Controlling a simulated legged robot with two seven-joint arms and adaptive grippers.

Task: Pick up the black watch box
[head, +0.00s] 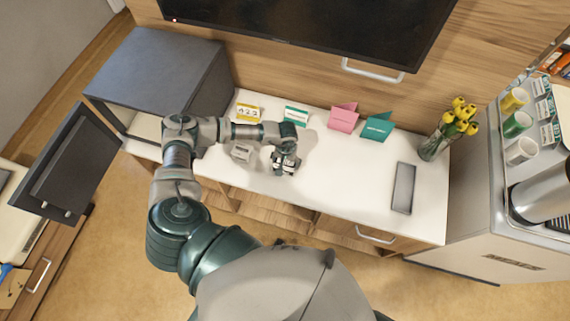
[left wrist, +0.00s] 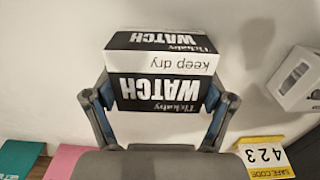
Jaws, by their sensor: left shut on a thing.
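The black watch box (left wrist: 160,92) has black faces with white "WATCH" lettering and a white "keep dry" band. In the left wrist view it sits between the two fingers of my left gripper (left wrist: 163,105), which are shut on its sides. In the head view my left gripper (head: 285,163) is over the white counter, and the small dark box (head: 288,166) is mostly hidden by it. I cannot tell whether the box touches the counter. My right gripper is not in view.
A white box (head: 241,152) stands left of the gripper. Behind are a yellow code card (head: 247,113), a teal card (head: 295,117), a pink card (head: 343,116) and another teal card (head: 377,127). A grey tray (head: 403,187) and flower vase (head: 436,146) are right. The counter's middle is clear.

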